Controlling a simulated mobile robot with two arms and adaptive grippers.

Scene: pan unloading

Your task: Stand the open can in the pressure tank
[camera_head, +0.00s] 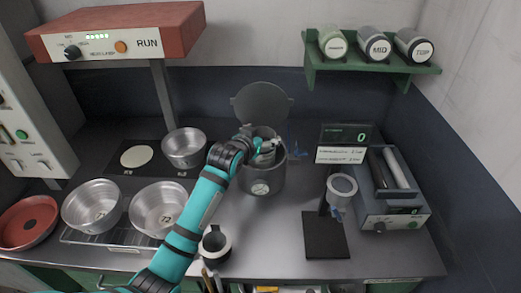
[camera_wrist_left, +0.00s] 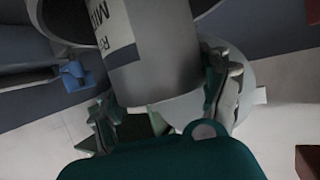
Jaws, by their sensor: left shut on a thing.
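The pressure tank (camera_head: 264,182) is a grey pot with a round dial on its front. Its round lid (camera_head: 260,99) stands open behind it. My left gripper (camera_head: 262,146) is at the tank's mouth, shut on the open can. The can (camera_wrist_left: 150,55) is a grey cylinder with a printed label, partly cut off by the left wrist view. In that view the fingers of my left gripper (camera_wrist_left: 165,108) sit on both sides of it. In the head view my gripper mostly hides the can, and how deep it sits is unclear. My right gripper is not in view.
Metal pans (camera_head: 158,208) stand on the left, with a red pan (camera_head: 28,222) beyond them. A dark-mouthed cup (camera_head: 215,243) stands near the front edge. A stand with a cup (camera_head: 342,186) and a grey device (camera_head: 393,212) are on the right. A green shelf (camera_head: 370,66) holds labelled cans.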

